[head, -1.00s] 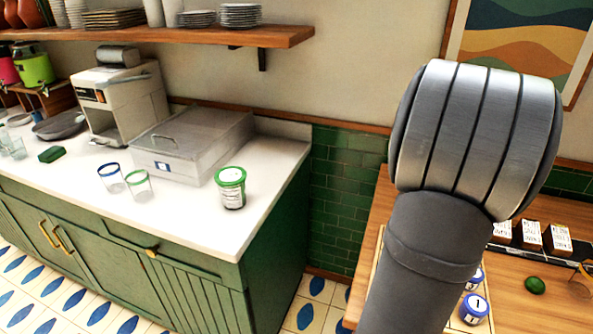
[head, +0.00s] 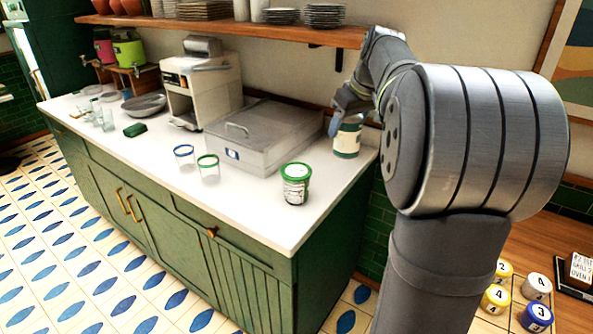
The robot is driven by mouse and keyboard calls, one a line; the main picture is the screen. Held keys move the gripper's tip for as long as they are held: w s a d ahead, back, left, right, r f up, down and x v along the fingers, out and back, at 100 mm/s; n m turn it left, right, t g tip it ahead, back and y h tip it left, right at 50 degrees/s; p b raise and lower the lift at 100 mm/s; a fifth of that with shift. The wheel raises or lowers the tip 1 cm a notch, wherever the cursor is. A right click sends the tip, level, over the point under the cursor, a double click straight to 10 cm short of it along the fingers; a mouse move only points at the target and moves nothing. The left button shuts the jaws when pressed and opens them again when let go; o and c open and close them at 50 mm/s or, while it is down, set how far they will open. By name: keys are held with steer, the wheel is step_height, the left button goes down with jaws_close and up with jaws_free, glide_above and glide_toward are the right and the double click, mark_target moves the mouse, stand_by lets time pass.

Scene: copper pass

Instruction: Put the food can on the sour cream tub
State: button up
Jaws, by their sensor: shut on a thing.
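The sour cream tub (head: 295,186) stands upright on the white counter near its front right corner. It is white with dark print and a green lid. My gripper (head: 349,117) is shut on the food can (head: 346,142), a cream and dark green can held roughly upright. The can is behind and to the right of the tub, apart from it, near the counter's right end. I cannot tell its height above the counter. The fingers are small and partly hidden by my own arm.
A lidded clear bin (head: 262,140) stands left of the can. Two glasses, one blue-rimmed (head: 185,158) and one green-rimmed (head: 208,168), stand left of the tub. A wooden shelf (head: 220,31) runs above the counter. The counter (head: 240,207) in front of the tub is bare.

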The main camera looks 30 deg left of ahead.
steer(key=shift+s+a+f, duration=0.45)
steer(key=shift+a+f, duration=1.35)
steer(key=shift+a, duration=0.25)
steer(key=shift+s+a+f, duration=0.45)
steer(key=shift+a+f, duration=1.35)
steer(key=shift+a, duration=0.2)
steer(key=shift+s+a+f, duration=0.45)
steer(key=shift+a+f, duration=1.35)
steer(key=shift+a, duration=0.25)
steer(key=shift+f, duration=0.1)
steer(key=o, duration=1.3)
steer(key=shift+f, duration=0.1)
steer(key=v, duration=1.2)
steer(key=shift+r, duration=0.2)
steer(key=shift+f, duration=0.1)
